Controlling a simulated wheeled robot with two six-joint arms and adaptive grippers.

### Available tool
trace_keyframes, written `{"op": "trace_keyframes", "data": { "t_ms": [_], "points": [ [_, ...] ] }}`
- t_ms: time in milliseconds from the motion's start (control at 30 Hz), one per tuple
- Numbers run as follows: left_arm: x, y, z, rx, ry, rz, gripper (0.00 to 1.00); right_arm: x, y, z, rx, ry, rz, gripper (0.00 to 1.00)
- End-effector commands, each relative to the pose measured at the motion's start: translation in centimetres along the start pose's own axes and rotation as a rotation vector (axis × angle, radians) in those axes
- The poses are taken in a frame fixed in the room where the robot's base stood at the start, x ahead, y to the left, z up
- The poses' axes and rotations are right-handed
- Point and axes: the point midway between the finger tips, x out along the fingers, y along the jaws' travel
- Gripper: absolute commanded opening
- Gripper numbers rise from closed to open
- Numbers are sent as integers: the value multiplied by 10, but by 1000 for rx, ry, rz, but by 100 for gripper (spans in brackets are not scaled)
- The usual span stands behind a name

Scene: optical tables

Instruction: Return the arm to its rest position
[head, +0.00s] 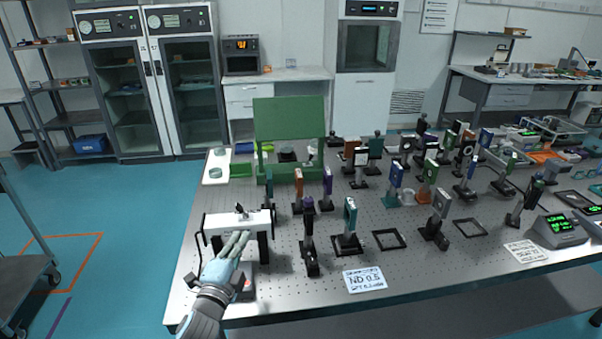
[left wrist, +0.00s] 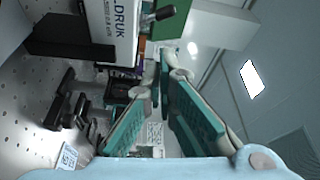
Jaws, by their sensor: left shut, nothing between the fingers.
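My left gripper (head: 241,238) is pale blue and grey and reaches in from the bottom left of the head view. It is shut and empty, in front of the white face of a bench device (head: 222,222) with black legs. Whether it touches the device cannot be told. In the left wrist view the teal-padded fingers of the left gripper (left wrist: 165,68) come together at their tips with nothing between them. The white printed face of the device (left wrist: 110,22) is close by at the upper left. My right gripper is not in view.
The perforated optical table (head: 395,290) carries several post-mounted optics to the right of my arm. An ND 0.5 card (head: 365,279) lies near the front edge. A green panel (head: 290,119) stands behind the device. Blue floor (head: 130,230) to the left is mostly open, with a cart (head: 30,240) at the far left.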

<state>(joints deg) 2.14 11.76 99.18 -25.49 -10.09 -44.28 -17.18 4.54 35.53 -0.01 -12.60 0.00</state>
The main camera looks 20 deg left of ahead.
Motion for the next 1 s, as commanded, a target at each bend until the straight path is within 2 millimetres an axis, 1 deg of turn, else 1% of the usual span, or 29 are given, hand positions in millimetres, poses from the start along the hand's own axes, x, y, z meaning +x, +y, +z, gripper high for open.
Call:
{"op": "trace_keyframes", "data": {
  "t_ms": [67,133,167,200,267,300,367,400,467,500,567,600,767,800,900,967,1000],
  "points": [
    [-6,6,4,-33,-22,27,0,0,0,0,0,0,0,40],
    [-24,23,13,-135,-87,102,0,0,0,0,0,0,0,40],
    [-36,34,18,-199,-129,149,0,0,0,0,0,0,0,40],
    [-55,50,24,-293,-193,219,0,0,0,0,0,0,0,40],
    [-89,74,30,-439,-298,329,0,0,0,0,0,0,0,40],
    [-112,88,32,-528,-366,398,0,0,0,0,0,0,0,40],
    [-147,106,33,-641,-465,495,0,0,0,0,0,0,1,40],
    [-168,116,32,-704,-524,551,0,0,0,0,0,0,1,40],
    [-199,127,29,-782,-607,626,0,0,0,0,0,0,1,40],
    [-218,132,26,-827,-659,672,0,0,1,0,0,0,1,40],
    [-246,139,22,-886,-736,737,0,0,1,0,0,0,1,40],
    [-264,142,19,-919,-785,777,0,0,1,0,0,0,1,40],
    [-334,146,5,-1023,-976,925,0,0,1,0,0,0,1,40],
    [-344,151,5,-1034,-1012,948,0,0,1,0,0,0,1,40],
    [-336,194,16,-1026,-1031,957,0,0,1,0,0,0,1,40],
    [-336,218,22,-1023,-1042,963,0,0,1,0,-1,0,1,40],
    [-337,234,26,-1020,-1050,967,0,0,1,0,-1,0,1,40]
  ]
}}
